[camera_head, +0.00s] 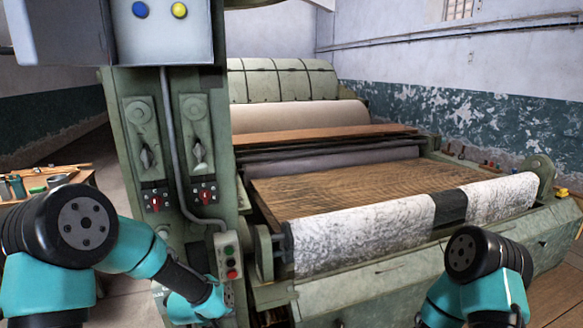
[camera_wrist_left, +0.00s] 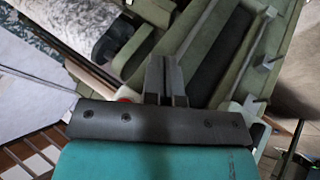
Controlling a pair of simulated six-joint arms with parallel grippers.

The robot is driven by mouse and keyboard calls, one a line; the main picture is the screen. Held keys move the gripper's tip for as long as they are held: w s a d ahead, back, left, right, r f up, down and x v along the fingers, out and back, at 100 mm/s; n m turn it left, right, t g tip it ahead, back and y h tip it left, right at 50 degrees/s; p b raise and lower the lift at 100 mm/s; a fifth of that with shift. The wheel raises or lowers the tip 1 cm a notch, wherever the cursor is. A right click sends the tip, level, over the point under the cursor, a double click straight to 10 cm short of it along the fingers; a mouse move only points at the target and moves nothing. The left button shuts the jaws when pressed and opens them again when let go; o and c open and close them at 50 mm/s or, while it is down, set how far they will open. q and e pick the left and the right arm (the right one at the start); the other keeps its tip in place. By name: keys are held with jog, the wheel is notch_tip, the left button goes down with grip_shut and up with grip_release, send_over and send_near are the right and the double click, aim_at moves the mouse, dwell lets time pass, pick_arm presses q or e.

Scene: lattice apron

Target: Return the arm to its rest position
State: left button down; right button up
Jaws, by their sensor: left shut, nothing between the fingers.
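My left arm comes in from the left in the head view, bent, with its teal and black links reaching down to the lower front of the green machine (camera_head: 128,110). Its wrist end lies just below the button box (camera_head: 228,257), and the fingers cannot be made out there. In the left wrist view my left gripper (camera_wrist_left: 166,68) shows its two dark fingers together with nothing between them. Green machine parts lie beyond the fingertips. My right arm's teal and black links show at the lower right of the head view; its gripper is out of frame.
The machine carries a white speckled roll (camera_head: 365,235) with a dark band, behind which lies a brown slatted bed (camera_head: 340,190). A wooden bench (camera_head: 75,180) with small items stands at the left. Open floor (camera_head: 120,190) shows between bench and machine.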

pick_arm(q)
jog(key=s+a+f+m+g, duration=0.1)
jog(key=s+f+g, duration=0.2)
jog(key=s+f, duration=0.6)
jog(key=s+a+f+m+g, duration=0.1)
jog(key=s+a+f+g, duration=0.1)
jog(key=s+f, duration=0.8)
jog(key=s+g, duration=0.1)
jog(key=s, duration=0.4)
